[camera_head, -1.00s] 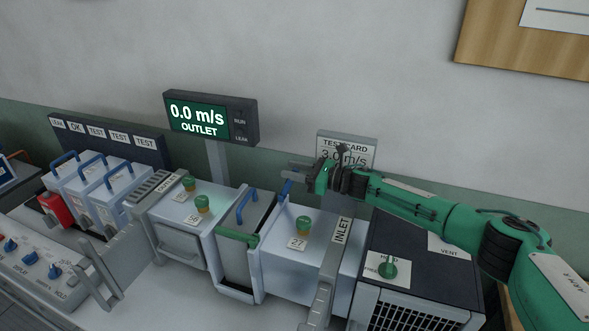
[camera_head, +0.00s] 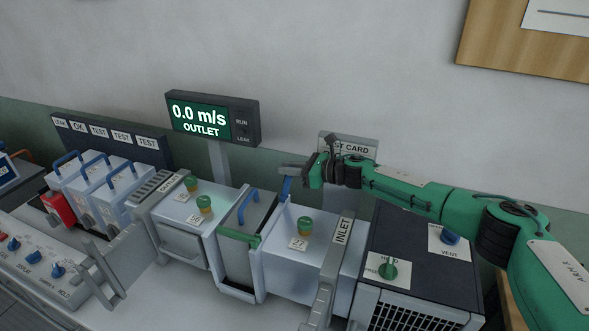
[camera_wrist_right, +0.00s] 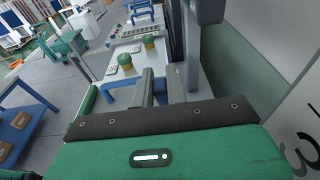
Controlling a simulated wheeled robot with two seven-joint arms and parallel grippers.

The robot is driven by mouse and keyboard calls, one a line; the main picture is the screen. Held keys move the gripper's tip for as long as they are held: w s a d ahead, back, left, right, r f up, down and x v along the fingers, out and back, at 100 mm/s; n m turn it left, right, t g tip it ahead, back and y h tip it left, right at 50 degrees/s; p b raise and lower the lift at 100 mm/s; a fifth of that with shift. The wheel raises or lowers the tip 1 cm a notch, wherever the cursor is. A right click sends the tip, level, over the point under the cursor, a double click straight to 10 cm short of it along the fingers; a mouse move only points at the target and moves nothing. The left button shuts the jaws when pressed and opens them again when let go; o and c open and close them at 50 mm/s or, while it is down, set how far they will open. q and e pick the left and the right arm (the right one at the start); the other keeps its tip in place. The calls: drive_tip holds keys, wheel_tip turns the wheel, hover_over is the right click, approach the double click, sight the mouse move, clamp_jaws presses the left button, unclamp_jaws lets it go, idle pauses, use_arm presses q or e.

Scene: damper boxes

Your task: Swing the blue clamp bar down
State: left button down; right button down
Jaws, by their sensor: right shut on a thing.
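In the head view a short blue bar (camera_head: 286,187) stands tilted above the back edge of the box marked 27 (camera_head: 280,260). My right gripper (camera_head: 292,168) is at its upper end, with the fingers pointing left, and is shut on it. The gripper body hides part of the hold. My left gripper is not in view.
A middle box has a blue handle (camera_head: 247,205) and a green front edge (camera_head: 239,237). The INLET flange (camera_head: 341,232) and dark vent unit (camera_head: 420,240) lie right, below my arm. The OUTLET display (camera_head: 212,118) reads 0.0 m/s. The wall is behind.

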drive_tip(key=shift+w+a+r+h+p, duration=0.2)
drive_tip(key=shift+a+h+p, duration=0.05)
drive_tip(key=shift+a+h, duration=0.15)
drive_tip(key=shift+w+a+r+h+p, duration=0.15)
drive_tip(key=shift+a+r+h+p, duration=0.1)
drive_tip(key=shift+a+h, duration=0.15)
drive_tip(key=shift+w+a+f+g+h+p, duration=0.1)
drive_tip(key=shift+w+a+f+g+h, duration=0.15)
drive_tip(key=shift+a+h, duration=0.25)
drive_tip(key=shift+w+a+f+g+h+p, duration=0.1)
drive_tip(key=shift+w+a+g+h+p, duration=0.1)
drive_tip(key=shift+a+g+h, duration=0.25)
drive_tip(key=shift+w+a+f+g+h+p, duration=0.1)
drive_tip(key=shift+w+a+g+h, duration=0.1)
drive_tip(key=shift+a+h, duration=0.35)
drive_tip(key=c, duration=1.4)
unclamp_jaws()
drive_tip(key=b+v, duration=0.5)
drive_tip(key=v, duration=0.8)
drive_tip(key=shift+d+r, duration=0.2)
drive_tip(key=shift+r, duration=0.05)
